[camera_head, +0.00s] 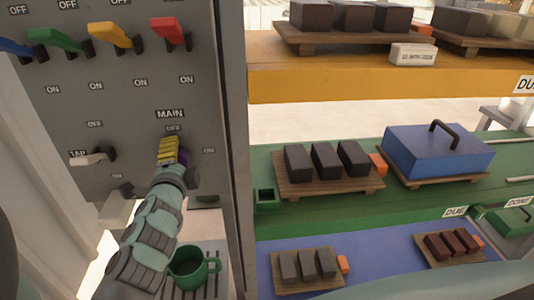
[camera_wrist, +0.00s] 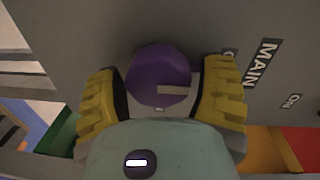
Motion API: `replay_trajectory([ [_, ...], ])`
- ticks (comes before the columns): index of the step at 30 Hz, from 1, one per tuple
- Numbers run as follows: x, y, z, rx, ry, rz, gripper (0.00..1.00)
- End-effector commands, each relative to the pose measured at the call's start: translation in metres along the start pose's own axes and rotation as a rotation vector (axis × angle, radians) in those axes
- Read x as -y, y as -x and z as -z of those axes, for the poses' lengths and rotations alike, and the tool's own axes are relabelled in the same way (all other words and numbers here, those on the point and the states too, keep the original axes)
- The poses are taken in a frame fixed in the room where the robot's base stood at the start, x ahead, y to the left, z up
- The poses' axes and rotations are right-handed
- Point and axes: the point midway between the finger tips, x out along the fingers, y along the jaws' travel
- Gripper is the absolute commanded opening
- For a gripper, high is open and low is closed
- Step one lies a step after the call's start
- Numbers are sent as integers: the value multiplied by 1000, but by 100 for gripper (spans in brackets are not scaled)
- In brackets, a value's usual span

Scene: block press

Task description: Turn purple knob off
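The purple knob (camera_wrist: 158,70) is on the grey panel below the MAIN label (camera_head: 170,114). In the head view only a sliver of it (camera_head: 183,157) shows behind my fingers. In the wrist view its pale mark points right, toward the side with the MAIN label (camera_wrist: 262,65). My gripper (camera_wrist: 165,80) has its yellow fingers apart, one on each side of the knob. A gap shows between the knob and the right finger; the left finger is very close, and I cannot tell whether it touches. In the head view my gripper (camera_head: 172,150) is at the panel.
Blue, green, yellow and red levers (camera_head: 168,33) line the panel's top. A white TAP lever (camera_head: 88,159) is left of my gripper. A green mug (camera_head: 188,268) stands below my arm. Shelves to the right hold block trays and a blue press (camera_head: 438,150).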

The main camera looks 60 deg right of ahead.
Motion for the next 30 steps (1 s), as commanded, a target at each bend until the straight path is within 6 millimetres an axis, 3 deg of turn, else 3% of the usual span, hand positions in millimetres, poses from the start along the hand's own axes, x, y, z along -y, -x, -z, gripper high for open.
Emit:
replay_trajectory([
  [5,0,0,0,0,-2,0,88],
  [17,-1,9,-1,2,-4,-1,88],
  [30,-2,75,-2,5,-3,-6,88],
])
